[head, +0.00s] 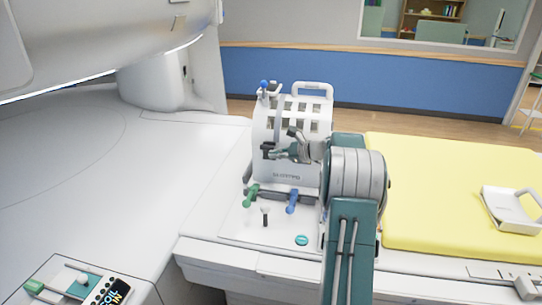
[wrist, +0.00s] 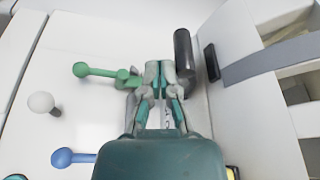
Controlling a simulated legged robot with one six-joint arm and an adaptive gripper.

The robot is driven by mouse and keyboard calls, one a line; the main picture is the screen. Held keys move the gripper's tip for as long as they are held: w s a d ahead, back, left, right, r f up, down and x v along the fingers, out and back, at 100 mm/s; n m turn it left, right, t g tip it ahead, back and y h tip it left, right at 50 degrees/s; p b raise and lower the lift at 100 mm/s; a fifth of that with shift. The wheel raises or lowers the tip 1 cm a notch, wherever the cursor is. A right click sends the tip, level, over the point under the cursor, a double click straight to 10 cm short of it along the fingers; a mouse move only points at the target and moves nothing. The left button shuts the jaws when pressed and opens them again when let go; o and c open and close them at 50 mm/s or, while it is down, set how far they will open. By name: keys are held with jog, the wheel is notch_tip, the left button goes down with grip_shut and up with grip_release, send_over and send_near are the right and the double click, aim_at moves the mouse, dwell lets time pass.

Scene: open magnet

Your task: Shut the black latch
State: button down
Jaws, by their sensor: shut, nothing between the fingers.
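The black latch (head: 266,150) is at the left part of the white head coil's (head: 290,170) front in the head view. In the wrist view a dark cylinder, seemingly the latch's handle (wrist: 183,50), stands just right of my fingertips, with a small black plate (wrist: 211,62) on the white coil wall beside it. My gripper (head: 280,153) is shut and empty, close to the latch. In the wrist view the closed fingers (wrist: 160,75) are just left of the handle; I cannot tell if they touch it. My arm hides part of the coil's right side.
Below the coil are a green lever (head: 251,194), a white knob (head: 265,211) and a blue lever (head: 292,201). A grey strap (wrist: 280,58) crosses the coil wall. A yellow mattress (head: 450,170) lies to the right; the scanner bore (head: 80,45) is upper left. The left white surface is mostly clear.

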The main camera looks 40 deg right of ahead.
jog(key=v, duration=1)
jog(key=shift+s+d, duration=0.15)
jog(key=shift+s, duration=0.1)
jog(key=shift+s, duration=0.1)
